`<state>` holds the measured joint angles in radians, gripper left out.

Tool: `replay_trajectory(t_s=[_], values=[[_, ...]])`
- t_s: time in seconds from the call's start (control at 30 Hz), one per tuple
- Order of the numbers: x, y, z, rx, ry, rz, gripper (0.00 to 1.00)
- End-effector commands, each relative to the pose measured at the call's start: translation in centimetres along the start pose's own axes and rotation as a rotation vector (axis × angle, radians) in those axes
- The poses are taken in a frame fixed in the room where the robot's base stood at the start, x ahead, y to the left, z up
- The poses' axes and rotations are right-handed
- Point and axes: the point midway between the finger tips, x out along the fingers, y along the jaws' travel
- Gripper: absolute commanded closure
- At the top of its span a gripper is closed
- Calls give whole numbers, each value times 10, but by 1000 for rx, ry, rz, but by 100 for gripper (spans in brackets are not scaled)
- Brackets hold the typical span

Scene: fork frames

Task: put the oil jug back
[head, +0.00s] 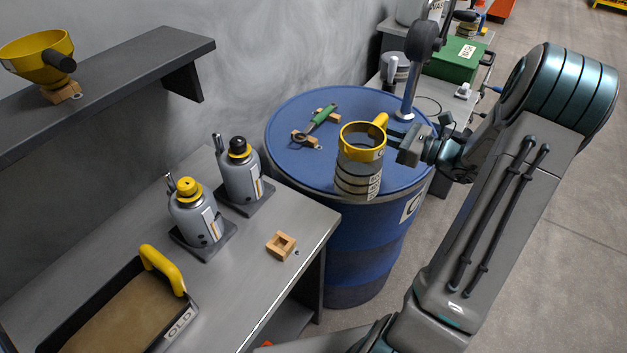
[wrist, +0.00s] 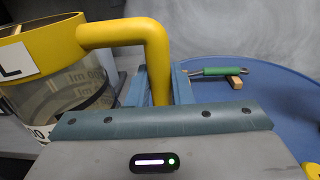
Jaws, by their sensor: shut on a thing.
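The oil jug (head: 358,172) has a clear, banded body, a white label, and a yellow rim and handle. In the head view it hangs upright in front of the blue drum's near rim. My gripper (head: 396,136) is to its right, shut on the yellow handle. In the wrist view the jug (wrist: 62,85) fills the left side, and its bent handle runs down between the fingers of my gripper (wrist: 160,90). The jug's underside is hidden, and its exact height cannot be told.
The blue drum (head: 345,240) carries a green-handled tool (head: 322,118) on wooden blocks. The grey workbench (head: 245,285) holds two bottle jacks (head: 200,215), a small wooden frame (head: 281,246) and a tray (head: 172,338) marked OLD. A wall shelf (head: 130,75) carries a yellow funnel (head: 38,58).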

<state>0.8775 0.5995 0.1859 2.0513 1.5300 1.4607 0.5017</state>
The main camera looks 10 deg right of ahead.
Motion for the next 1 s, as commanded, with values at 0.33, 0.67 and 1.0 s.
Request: replay_trajectory(t_s=[0.33,0.67,1.0], values=[[70,40,-43,8,-2,13,100],[98,55,-66,3,-1,4,100],[99,54,-102,3,-1,3,100]])
